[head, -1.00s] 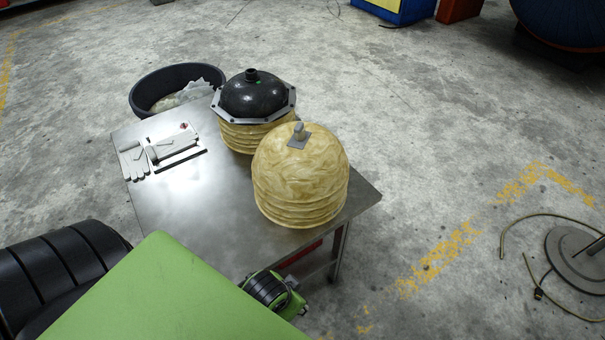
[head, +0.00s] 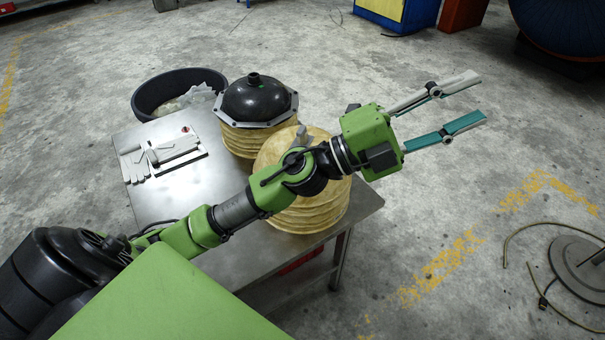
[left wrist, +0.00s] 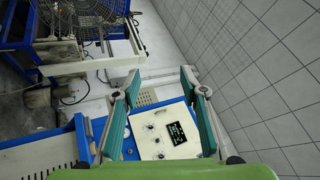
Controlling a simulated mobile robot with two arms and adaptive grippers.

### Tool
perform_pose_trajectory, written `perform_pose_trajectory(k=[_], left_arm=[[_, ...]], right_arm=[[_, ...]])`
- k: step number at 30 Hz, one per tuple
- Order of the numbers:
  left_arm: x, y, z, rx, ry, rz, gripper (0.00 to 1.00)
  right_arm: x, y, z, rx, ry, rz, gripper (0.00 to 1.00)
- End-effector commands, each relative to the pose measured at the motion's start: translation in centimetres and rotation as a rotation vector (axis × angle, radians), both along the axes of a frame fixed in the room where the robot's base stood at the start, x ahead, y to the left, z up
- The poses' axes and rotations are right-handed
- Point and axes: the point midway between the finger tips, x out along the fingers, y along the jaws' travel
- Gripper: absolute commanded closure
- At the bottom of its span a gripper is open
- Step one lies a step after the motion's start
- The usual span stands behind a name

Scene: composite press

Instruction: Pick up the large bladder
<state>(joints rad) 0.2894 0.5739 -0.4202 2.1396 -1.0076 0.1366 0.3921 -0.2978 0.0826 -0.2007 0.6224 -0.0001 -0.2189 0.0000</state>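The large bladder, a pale yellow ribbed dome (head: 312,214), stands upright on the right end of the steel table (head: 168,205). My left arm crosses in front of it in the head view and hides its middle; part of its top still shows. My left gripper (head: 482,98) is open and empty. Its two fingers point right, past the table's right edge and above the floor, away from the bladder. In the left wrist view the open fingers (left wrist: 160,76) have nothing between them, and no bladder shows there. My right gripper is not in view.
A second yellow ribbed piece with a black dome and metal flange (head: 255,98) stands behind the bladder. Gloves (head: 134,166) lie on the table's left. A black tub (head: 150,105) is behind it. A blue and white control box (left wrist: 165,140) shows in the wrist view.

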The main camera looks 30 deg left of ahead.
Motion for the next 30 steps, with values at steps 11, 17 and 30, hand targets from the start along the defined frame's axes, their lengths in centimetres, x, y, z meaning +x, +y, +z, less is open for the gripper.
perform_pose_trajectory(k=[11,17,30], left_arm=[[1.2,4.0,-13.4,1.259,-0.11,-0.289,0.61],[4.1,20.1,-15.1,1.764,0.219,-0.147,0.61],[3.9,31.9,-15.3,1.985,0.551,0.008,0.61]], right_arm=[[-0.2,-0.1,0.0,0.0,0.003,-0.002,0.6],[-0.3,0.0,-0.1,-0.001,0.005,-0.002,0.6],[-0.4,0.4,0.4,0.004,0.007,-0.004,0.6]])
